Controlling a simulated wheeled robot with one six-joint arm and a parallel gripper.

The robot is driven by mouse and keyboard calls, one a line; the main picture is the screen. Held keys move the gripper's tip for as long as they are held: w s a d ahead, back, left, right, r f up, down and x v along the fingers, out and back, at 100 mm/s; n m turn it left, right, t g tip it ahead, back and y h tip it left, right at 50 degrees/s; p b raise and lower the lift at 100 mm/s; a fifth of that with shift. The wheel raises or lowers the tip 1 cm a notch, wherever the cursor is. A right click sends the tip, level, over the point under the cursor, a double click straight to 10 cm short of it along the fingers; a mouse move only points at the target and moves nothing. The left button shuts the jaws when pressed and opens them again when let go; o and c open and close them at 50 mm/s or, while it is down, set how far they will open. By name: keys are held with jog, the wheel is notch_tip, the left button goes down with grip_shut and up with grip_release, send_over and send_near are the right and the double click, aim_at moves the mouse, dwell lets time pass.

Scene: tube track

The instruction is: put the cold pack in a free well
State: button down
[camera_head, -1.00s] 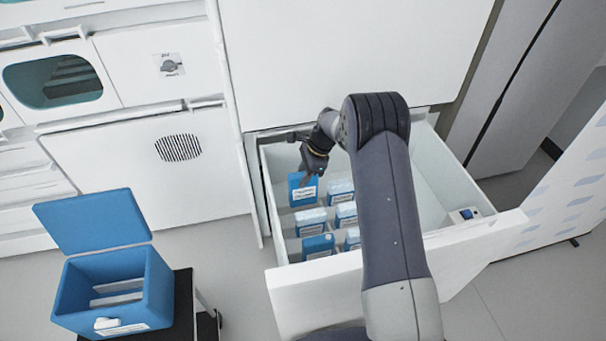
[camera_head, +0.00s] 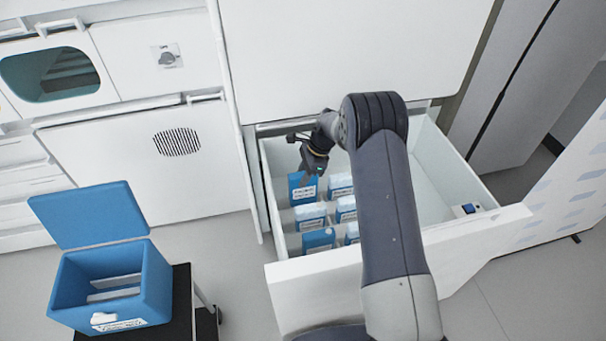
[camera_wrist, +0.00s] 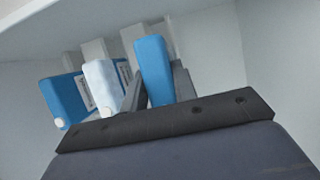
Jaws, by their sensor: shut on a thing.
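My gripper (camera_head: 313,172) is inside the open drawer (camera_head: 279,222), at its far left part. It is shut on a blue cold pack (camera_head: 303,188), which stands upright with its white label showing. In the wrist view, the held cold pack (camera_wrist: 154,68) is between the two dark fingers (camera_wrist: 155,90). Several other packs, blue or frosted white, stand in rows in the drawer, such as a frosted pack (camera_head: 311,215) nearer the front. The blue cool box (camera_head: 148,292) stands open at the lower left, with pale dividers (camera_head: 115,289) inside.
The box's lid (camera_head: 90,215) is raised. The box rests on a black-topped cart (camera_head: 182,305). A white cabinet (camera_head: 340,50) rises behind the drawer. A small blue-topped item (camera_head: 465,210) sits in the drawer's right corner. Floor shows between cart and drawer.

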jog(key=shift+f, duration=0.45)
jog(key=shift+f+b, duration=1)
jog(key=shift+f, duration=0.35)
jog(key=shift+f+b, duration=0.3)
jog(key=shift+f, duration=0.05)
jog(key=c, duration=1)
grip_release()
jog(key=shift+c, duration=0.2)
